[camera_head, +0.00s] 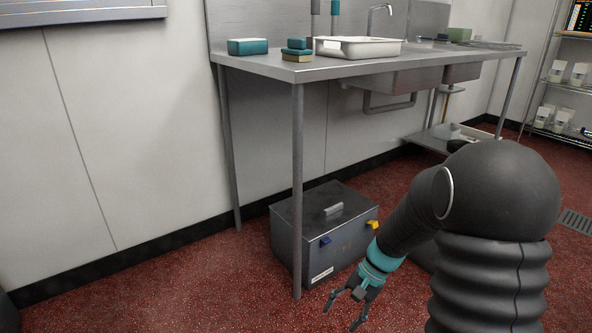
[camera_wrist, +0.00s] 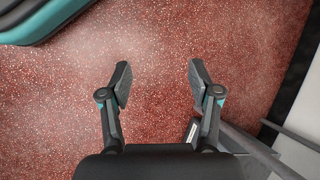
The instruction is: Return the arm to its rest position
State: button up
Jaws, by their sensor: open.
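My gripper (camera_head: 341,312) hangs low at the end of my dark arm, above the red speckled floor, in front of the grey box in the head view. In the wrist view my gripper (camera_wrist: 160,84) shows two black fingers spread apart, with only floor between them. It is open and holds nothing. My arm reaches down and to the left from its large dark rounded joint at the right of the head view.
A steel sink table (camera_head: 330,68) stands at the wall, with a white tray (camera_head: 358,48) and teal boxes (camera_head: 248,47) on top. A grey lidded box (camera_head: 300,243) sits on the floor below, close to my gripper. Floor (camera_head: 150,290) at left is clear. Shelves (camera_head: 567,90) stand far right.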

jog(key=s+d+r+n+t+h+p, duration=0.1)
jog(key=s+r+n+t+h+p, duration=0.1)
jog(key=s+r, duration=0.3)
jog(key=s+d+r+n+t+h+p, duration=0.1)
jog(key=s+r, duration=0.5)
jog(key=r, duration=0.7)
jog(key=s+d+r+n+t+h+p, duration=0.2)
jog(key=s+r+t, duration=0.3)
jog(key=r, duration=0.4)
jog(key=shift+s+d+n+h+p, duration=0.3)
jog(key=shift+s+n+p, duration=0.1)
jog(key=shift+n+p, duration=0.15)
